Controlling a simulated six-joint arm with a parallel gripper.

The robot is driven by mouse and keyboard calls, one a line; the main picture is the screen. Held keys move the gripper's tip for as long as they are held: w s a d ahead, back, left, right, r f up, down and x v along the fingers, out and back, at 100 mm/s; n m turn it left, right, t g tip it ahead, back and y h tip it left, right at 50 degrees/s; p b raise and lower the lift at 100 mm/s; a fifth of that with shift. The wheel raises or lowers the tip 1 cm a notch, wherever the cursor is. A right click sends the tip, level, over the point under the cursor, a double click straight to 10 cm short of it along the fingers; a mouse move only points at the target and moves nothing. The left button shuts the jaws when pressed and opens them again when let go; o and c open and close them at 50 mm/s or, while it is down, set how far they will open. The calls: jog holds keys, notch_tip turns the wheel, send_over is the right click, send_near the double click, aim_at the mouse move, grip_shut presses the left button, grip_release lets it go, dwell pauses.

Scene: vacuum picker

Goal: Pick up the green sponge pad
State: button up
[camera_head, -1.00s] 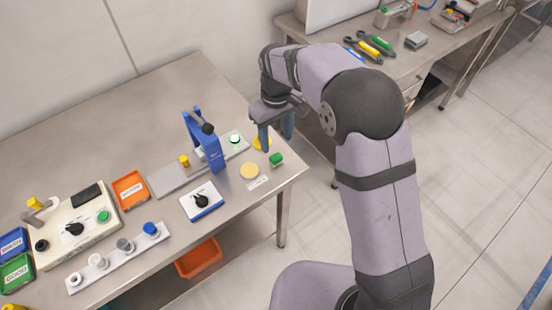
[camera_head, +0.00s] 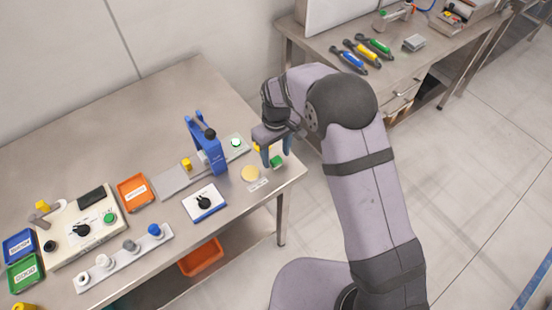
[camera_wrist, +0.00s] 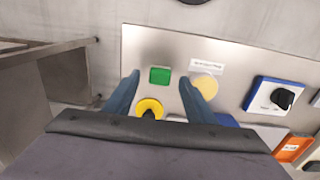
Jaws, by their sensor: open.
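The green sponge pad (camera_head: 278,162) is a small green block near the right front edge of the steel table. In the wrist view the green sponge pad (camera_wrist: 160,75) appears between my two blue fingers, just beyond the tips. My gripper (camera_head: 276,156) is open and points down over it. In the wrist view my gripper (camera_wrist: 160,83) is empty, and the pad looks apart from both fingers. The exact height above the pad is hard to tell.
A round pale yellow pad (camera_head: 250,173) lies left of the green pad, near a finger in the wrist view. A yellow ring-shaped part (camera_wrist: 149,107) is close behind. A blue press frame (camera_head: 207,148) and a black-knob switch box (camera_head: 204,203) stand further left. The table edge is close on the right.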

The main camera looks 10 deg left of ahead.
aim_at(276, 160)
jog(key=shift+f, duration=0.6)
jog(key=shift+c, duration=0.6)
jog(key=c, duration=1)
jog(key=shift+r, duration=0.1)
notch_tip(276, 160, up, 10)
jog(key=b, duration=0.3)
jog(key=shift+o, duration=0.4)
